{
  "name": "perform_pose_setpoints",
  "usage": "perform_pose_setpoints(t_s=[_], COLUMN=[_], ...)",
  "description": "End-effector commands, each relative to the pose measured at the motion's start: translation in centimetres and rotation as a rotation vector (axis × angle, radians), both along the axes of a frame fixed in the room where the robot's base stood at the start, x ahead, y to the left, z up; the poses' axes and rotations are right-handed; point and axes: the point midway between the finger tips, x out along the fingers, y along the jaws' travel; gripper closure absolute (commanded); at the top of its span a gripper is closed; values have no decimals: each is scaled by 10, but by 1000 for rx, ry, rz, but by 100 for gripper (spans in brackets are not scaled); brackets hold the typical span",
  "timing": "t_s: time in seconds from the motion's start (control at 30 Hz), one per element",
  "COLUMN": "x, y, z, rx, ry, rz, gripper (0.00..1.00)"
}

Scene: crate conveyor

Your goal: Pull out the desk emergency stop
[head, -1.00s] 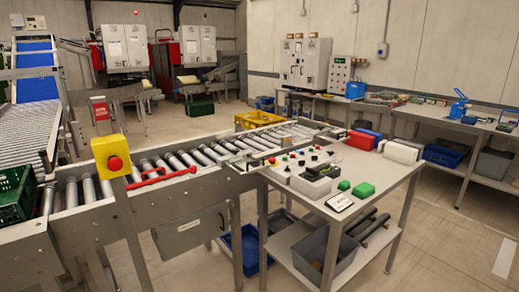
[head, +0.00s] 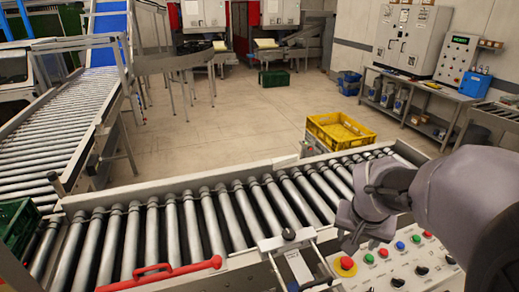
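The desk emergency stop (head: 346,264) is a red mushroom button on a yellow collar, at the left end of the grey control panel (head: 420,268) near the bottom of the head view. My gripper (head: 347,240) hangs just above and behind the button in the picture, with my arm coming in from the right. Its fingers point down and are small and dark, so I cannot tell whether they are apart or touch the button. My arm and gripper hide part of the panel's far edge.
A roller conveyor (head: 190,190) runs behind the panel, with a red handle (head: 160,275) on its near side. A metal stop with a black knob (head: 288,234) stands left of the button. A yellow crate (head: 340,131) lies beyond; a green crate (head: 18,225) is at left.

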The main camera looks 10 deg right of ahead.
Motion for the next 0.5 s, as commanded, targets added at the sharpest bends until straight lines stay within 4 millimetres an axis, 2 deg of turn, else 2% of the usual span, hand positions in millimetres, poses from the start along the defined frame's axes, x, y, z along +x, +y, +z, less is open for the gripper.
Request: perform_pose_setpoints(t_s=[0.17,0.5], x=[7,32], y=[-6,-25], z=[-26,-105], rx=[0,1], ry=[2,3], rz=[1,0], gripper=[45,45])
